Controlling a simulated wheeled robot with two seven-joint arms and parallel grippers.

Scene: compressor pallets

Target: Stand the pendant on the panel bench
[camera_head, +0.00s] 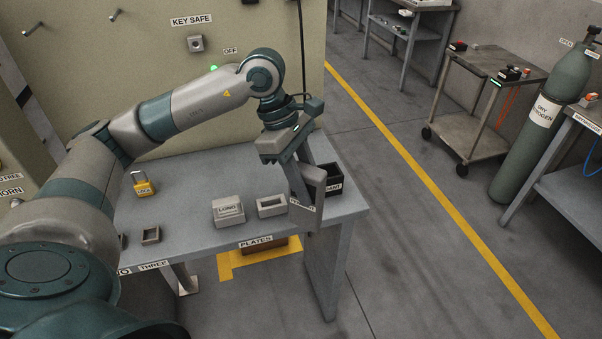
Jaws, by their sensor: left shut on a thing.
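The panel bench (185,180) is a grey metal table in front of the beige panel. The slab is slightly tilted and partly hidden by the fingers. I cannot tell whether its lower end touches the bench. My right gripper is out of view.
Bare bench top lies behind the grey blocks. A cart (480,100) and gas cylinder (545,125) stand beyond the yellow floor line.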

